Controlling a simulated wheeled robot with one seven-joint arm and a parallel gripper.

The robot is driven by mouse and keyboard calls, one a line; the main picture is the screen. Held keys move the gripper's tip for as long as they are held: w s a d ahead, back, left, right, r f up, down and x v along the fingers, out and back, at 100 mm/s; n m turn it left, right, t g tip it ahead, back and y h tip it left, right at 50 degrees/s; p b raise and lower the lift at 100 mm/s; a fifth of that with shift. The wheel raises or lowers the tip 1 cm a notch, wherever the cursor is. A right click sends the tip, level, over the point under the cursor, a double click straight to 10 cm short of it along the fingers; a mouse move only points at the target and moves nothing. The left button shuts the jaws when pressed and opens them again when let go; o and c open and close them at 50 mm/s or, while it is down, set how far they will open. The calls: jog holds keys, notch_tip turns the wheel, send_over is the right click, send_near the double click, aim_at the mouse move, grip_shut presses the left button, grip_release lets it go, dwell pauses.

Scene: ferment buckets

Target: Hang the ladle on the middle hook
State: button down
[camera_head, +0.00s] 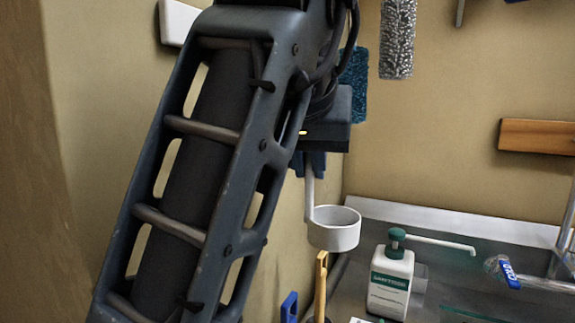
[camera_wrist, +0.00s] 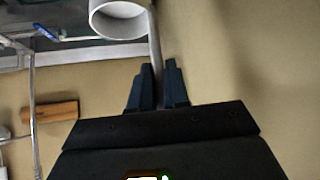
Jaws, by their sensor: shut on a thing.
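The ladle (camera_head: 333,232) is white, with a round cup at the bottom of a thin straight handle. My gripper (camera_head: 312,165) is shut on the handle, and the cup hangs below it with its opening up. In the wrist view the two dark blue fingers of my gripper (camera_wrist: 158,68) pinch the handle, and the cup of the ladle (camera_wrist: 118,20) is at the top edge. The upper end of the handle is hidden by my gripper. I cannot make out the middle hook in either view; my arm covers much of the wall.
A silver brush (camera_head: 397,38) and a blue brush (camera_head: 354,85) hang near the wall corner. A white piece (camera_head: 178,22) is on the left wall, a wooden block (camera_head: 538,136) on the back wall. A sanitizer pump bottle (camera_head: 391,280) stands on the metal counter (camera_head: 440,225) below.

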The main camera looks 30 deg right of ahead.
jog(key=w+a, duration=0.1)
jog(key=w+f, duration=0.1)
jog(key=w+a+b, duration=0.1)
jog(key=w, duration=0.1)
jog(key=shift+a+f, duration=0.15)
jog(key=shift+a, duration=0.2)
dwell(0.3)
jog(key=shift+f, duration=0.25)
dwell(0.4)
jog(key=c, duration=1.4)
grip_release()
jog(key=shift+w, duration=0.1)
jog(key=o, duration=0.4)
jog(key=shift+r, duration=0.15)
jog(key=shift+c, duration=0.2)
jog(key=shift+r, duration=0.15)
